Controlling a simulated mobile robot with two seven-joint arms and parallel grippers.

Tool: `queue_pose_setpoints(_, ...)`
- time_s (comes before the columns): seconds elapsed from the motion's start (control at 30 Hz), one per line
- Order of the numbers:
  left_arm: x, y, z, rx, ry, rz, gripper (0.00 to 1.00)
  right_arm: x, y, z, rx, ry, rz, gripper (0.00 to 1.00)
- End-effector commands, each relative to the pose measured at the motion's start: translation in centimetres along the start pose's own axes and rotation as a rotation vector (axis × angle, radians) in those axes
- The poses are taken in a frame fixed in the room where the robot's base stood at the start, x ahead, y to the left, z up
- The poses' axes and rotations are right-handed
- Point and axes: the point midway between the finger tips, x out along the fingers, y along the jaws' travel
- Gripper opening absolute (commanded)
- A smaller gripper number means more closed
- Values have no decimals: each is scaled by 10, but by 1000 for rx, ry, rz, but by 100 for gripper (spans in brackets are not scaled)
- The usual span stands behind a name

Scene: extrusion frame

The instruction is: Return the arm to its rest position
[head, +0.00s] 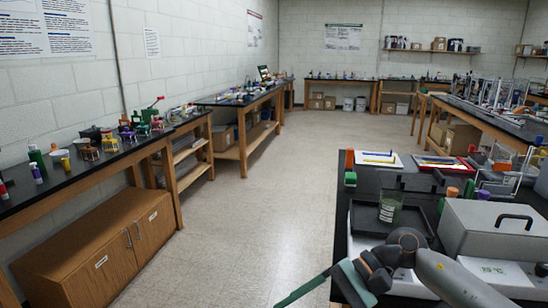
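A grey arm link, which appears to be my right arm, comes in from the lower right. It bends at a dark joint with orange-brown rings and ends in a dark green end part (358,283) at the bottom, right of centre. A thin green bar (302,289) reaches from that end part to the lower left, over the floor. I cannot tell whether the bar is a finger or a held piece, or whether this gripper is open or shut. My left gripper is not in view.
The right black bench (366,180) is close, with a dark tray holding a green-tinted beaker (390,207), a grey case (490,229) with a black handle, and a red tray (440,166). Benches and a wooden cabinet (100,250) line the left. The floor (255,215) between is clear.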

Motion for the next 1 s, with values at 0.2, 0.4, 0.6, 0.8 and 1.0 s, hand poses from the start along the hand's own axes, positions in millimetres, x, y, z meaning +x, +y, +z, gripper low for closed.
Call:
queue_pose_setpoints(0.2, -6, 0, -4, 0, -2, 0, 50, 39, -32, 33, 605, -420, -366, 69)
queue_pose_setpoints(0.4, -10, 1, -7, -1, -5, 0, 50, 28, -44, 15, 1248, -845, -632, 69)
queue_pose_setpoints(0.6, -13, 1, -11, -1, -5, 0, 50, 10, -6, -46, 1914, -1324, -853, 69)
queue_pose_setpoints(0.8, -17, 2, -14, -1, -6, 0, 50, 15, 97, -112, -2233, 1680, 946, 69)
queue_pose_setpoints(1.0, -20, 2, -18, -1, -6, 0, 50, 45, 233, -134, -1558, 1380, 711, 69)
